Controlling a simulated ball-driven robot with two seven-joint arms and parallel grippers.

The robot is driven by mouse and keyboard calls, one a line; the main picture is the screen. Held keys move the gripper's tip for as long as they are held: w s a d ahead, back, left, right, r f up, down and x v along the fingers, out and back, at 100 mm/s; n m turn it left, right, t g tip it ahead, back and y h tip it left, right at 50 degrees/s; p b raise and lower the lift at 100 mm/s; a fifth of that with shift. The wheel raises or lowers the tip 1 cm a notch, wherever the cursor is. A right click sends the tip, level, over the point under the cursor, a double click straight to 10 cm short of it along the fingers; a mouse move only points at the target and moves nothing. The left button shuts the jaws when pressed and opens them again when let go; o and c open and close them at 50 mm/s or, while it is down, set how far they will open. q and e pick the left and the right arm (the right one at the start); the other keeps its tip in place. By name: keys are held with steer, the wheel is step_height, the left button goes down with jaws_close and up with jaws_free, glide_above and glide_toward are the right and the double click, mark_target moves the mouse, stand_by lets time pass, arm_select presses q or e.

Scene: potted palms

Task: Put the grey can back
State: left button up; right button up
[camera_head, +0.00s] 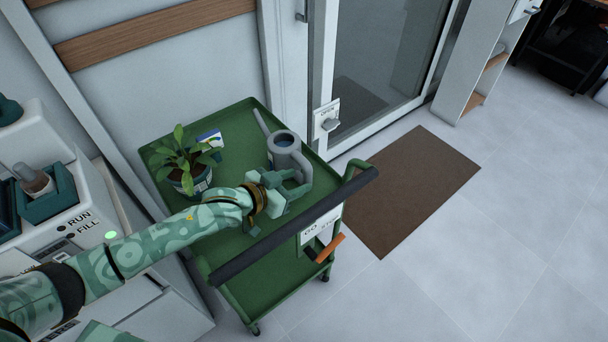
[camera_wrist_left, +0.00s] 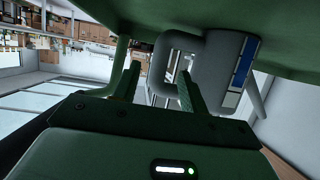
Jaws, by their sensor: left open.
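The grey watering can (camera_head: 287,157) stands on the top tray of the green cart (camera_head: 238,112), with its spout towards the back left and its handle towards the front right. My left gripper (camera_head: 281,187) is at the handle side of the can, above the tray. In the left wrist view, the can (camera_wrist_left: 212,62) is close ahead. The two fingers of the left gripper (camera_wrist_left: 158,88) are apart, and the handle's outer bar appears between them. I cannot tell whether they touch it. My right gripper is not in view.
The cart's dark push bar (camera_head: 295,228) crosses in front. A machine with RUN and FILL labels (camera_head: 75,225) stands at left. Floor at right is clear around a brown mat (camera_head: 415,190).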

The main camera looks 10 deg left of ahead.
arm_select(q)
steer(key=p+v, duration=0.2)
steer(key=v, duration=0.5)
steer(key=shift+s, duration=0.25)
steer(key=shift+a+r, duration=0.1)
